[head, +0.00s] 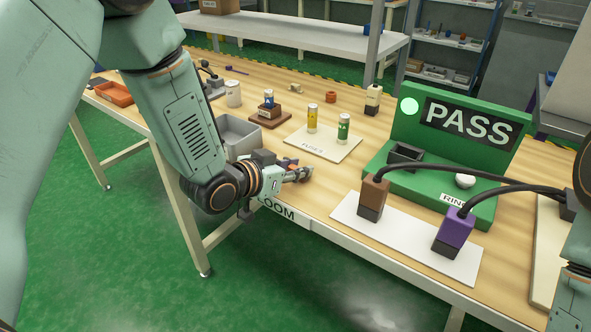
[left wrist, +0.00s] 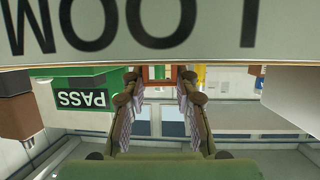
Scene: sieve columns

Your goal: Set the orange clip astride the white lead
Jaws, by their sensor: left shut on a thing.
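My left gripper (head: 305,173) is low over the front edge of the table, just above the LOOM label, with its fingers pointing right. In the left wrist view its two fingers (left wrist: 158,85) close on a small orange piece, the orange clip (left wrist: 158,72), at their tips. In the head view the fingers mostly hide the clip. I cannot make out a white lead in either view. Only a bit of my right arm shows at the right edge; its gripper is out of view.
A green test stand (head: 455,135) reads PASS. Brown (head: 373,192) and purple (head: 453,228) plugs with black cables stand on a white board (head: 405,238). A fuse board (head: 322,145) and a grey bin (head: 240,132) lie behind the gripper. An orange ring (head: 330,97) stands farther back.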

